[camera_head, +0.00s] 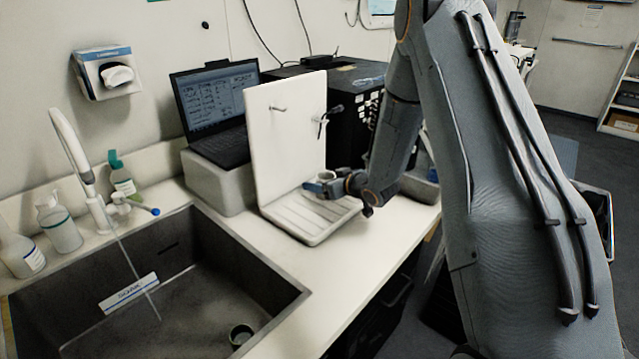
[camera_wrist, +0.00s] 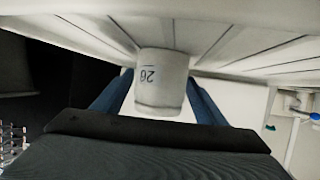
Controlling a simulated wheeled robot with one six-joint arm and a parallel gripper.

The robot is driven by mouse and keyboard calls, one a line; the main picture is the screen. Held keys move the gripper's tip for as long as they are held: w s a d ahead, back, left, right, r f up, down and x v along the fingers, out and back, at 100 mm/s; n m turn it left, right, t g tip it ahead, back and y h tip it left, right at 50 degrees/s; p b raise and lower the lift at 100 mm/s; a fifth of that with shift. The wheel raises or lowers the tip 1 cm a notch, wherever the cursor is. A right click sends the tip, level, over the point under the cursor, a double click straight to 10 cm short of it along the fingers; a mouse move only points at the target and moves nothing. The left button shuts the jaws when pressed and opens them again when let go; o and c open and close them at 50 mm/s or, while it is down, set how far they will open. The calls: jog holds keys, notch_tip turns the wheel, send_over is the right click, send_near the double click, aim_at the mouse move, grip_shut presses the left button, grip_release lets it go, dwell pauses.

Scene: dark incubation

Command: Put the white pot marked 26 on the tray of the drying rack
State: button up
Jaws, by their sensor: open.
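The white pot (camera_wrist: 161,82) marked 26 stands upright between my gripper's blue fingers; the wrist view shows it upside down. Its base appears to meet the slatted tray (camera_wrist: 235,45). In the head view the pot is small and mostly hidden by my gripper (camera_head: 322,184). The drying rack (camera_head: 285,125) is a white upright board with pegs, and its tray (camera_head: 300,222) juts out at the foot. My gripper is open, with one finger on each side of the pot, low over the back right part of the tray.
A laptop (camera_head: 218,105) on a box (camera_head: 215,180) and a black machine (camera_head: 350,110) stand behind. Clear white counter (camera_head: 300,275) lies in front of the tray.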

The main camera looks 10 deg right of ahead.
jog(key=b+v, duration=0.2)
jog(key=v, duration=0.8)
jog(key=shift+s+d+r, duration=0.15)
jog(key=shift+s+d, duration=0.05)
jog(key=shift+s+d+r+m+g+h, duration=0.15)
jog(key=shift+s+d+m+g+h, duration=0.25)
jog(key=shift+h, duration=0.3)
jog(key=s+m+g+h, duration=0.1)
jog(key=s, duration=0.3)
jog(key=s+g+h, duration=0.2)
jog(key=s, duration=0.2)
jog(key=s+m+g+h, duration=0.1)
jog(key=s, duration=0.3)
jog(key=shift+s+d+m+g+h, duration=0.2)
jog(key=shift+m+g+h, duration=0.1)
jog(key=shift+g, duration=0.1)
jog(key=s+a+g, duration=0.2)
jog(key=s, duration=0.6)
jog(key=s+a+m+g, duration=0.1)
jog(key=s+a+g, duration=0.2)
jog(key=s, duration=0.5)
jog(key=shift+r+m, duration=0.25)
jog(key=shift+m, duration=0.05)
